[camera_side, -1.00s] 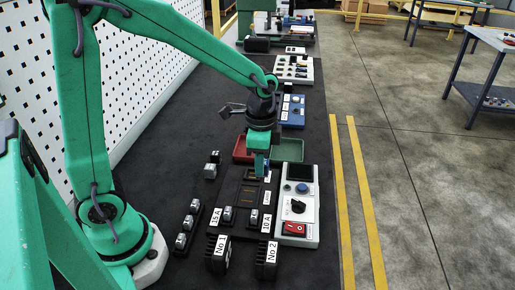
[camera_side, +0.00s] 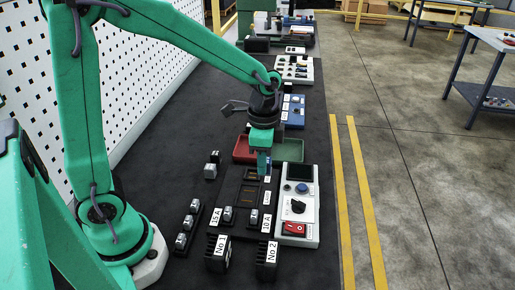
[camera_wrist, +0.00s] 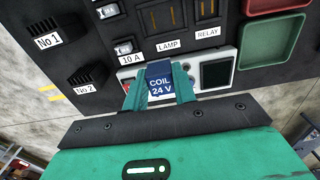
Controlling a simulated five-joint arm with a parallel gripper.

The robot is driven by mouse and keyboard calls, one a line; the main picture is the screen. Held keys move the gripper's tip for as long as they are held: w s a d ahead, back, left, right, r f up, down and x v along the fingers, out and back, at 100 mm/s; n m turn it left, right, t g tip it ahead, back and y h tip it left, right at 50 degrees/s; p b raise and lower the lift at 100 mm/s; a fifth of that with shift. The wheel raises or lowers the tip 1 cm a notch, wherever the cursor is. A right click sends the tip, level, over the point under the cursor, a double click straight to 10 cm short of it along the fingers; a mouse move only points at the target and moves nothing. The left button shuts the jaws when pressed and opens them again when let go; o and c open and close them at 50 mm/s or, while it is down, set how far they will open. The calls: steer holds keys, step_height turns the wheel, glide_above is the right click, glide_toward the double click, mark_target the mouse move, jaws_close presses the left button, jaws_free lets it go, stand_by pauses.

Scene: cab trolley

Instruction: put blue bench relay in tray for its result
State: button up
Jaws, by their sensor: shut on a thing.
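The blue relay (camera_wrist: 160,82), marked COIL 24 V, is between the fingers of my gripper (camera_wrist: 159,92), which is shut on it. In the side view my gripper (camera_side: 264,160) points down over the dark socket board (camera_side: 236,213), close to the white tester (camera_side: 299,225). The relay is mostly hidden there by the fingers. A red tray (camera_side: 241,150) and a green tray (camera_side: 291,150) lie just behind the gripper. In the wrist view the red tray (camera_wrist: 272,4) and green tray (camera_wrist: 270,42) show at the upper right, apart from the relay and looking empty.
The tester has a dark screen (camera_wrist: 216,73), a knob and a red switch (camera_side: 294,228). Black blocks No 1 (camera_side: 219,252) and No 2 (camera_side: 266,257) stand at the front. A rack of silver parts (camera_side: 188,222) is at left. A blue unit (camera_side: 292,112) stands beyond the trays.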

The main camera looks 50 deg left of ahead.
steer(key=w+a, duration=0.9)
steer(key=a, duration=0.1)
steer(key=a+f, duration=0.2)
steer(key=a, duration=0.1)
steer(key=w+a+f, duration=0.1)
steer(key=a+f, duration=0.2)
steer(key=a, duration=0.1)
steer(key=w+a+f, duration=0.1)
steer(key=a+f, duration=0.2)
steer(key=a, duration=0.1)
steer(key=shift+a, duration=0.15)
steer(key=shift+f, duration=1.95)
steer(key=shift+f, duration=0.15)
steer(key=o, duration=1)
steer(key=shift+o, duration=0.2)
step_height(320, 180, up, 12)
steer(key=shift+r, duration=0.2)
